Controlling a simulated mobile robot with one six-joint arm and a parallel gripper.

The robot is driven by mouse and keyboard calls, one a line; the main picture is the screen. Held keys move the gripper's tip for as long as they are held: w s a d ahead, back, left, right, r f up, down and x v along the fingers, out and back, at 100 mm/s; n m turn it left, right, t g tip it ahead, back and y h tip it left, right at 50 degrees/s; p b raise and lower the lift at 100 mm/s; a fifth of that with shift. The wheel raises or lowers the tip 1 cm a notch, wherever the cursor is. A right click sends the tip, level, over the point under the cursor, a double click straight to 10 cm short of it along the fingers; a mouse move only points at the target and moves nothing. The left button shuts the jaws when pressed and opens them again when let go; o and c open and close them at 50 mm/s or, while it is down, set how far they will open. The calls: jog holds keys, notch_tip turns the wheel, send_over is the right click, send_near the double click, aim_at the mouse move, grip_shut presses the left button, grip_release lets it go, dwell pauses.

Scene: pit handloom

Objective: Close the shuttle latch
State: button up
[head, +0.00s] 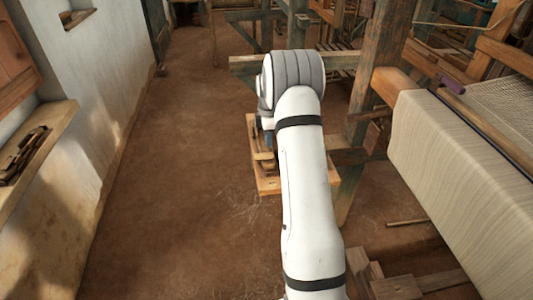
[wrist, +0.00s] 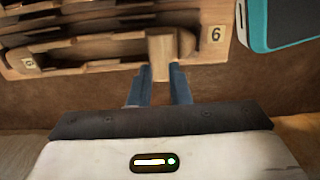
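In the wrist view, the two blue fingers of my gripper (wrist: 161,84) stand a narrow gap apart, one on each side of a short wooden knob (wrist: 163,50). The knob fills the gap between the fingertips, so the gripper looks shut on it. The knob sits at the front of a slotted wooden piece (wrist: 95,48), near a label reading 6 (wrist: 216,34). I take the knob for the latch handle, but the latch's position is not clear. In the head view, my arm hides most of the gripper and part of the wooden stand (head: 268,184) below it.
A teal-edged object (wrist: 281,20) is close on the right in the wrist view. In the head view, the loom's cloth roll (head: 450,150) and a wooden post (head: 375,65) stand to the right. A wall ledge (head: 45,150) is at left. The earthen floor (head: 180,180) between is clear.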

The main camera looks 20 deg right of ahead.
notch_tip(320, 180, down, 7)
jog(key=shift+f, duration=0.1)
dwell(0.3)
jog(key=shift+c, duration=0.3)
grip_shut()
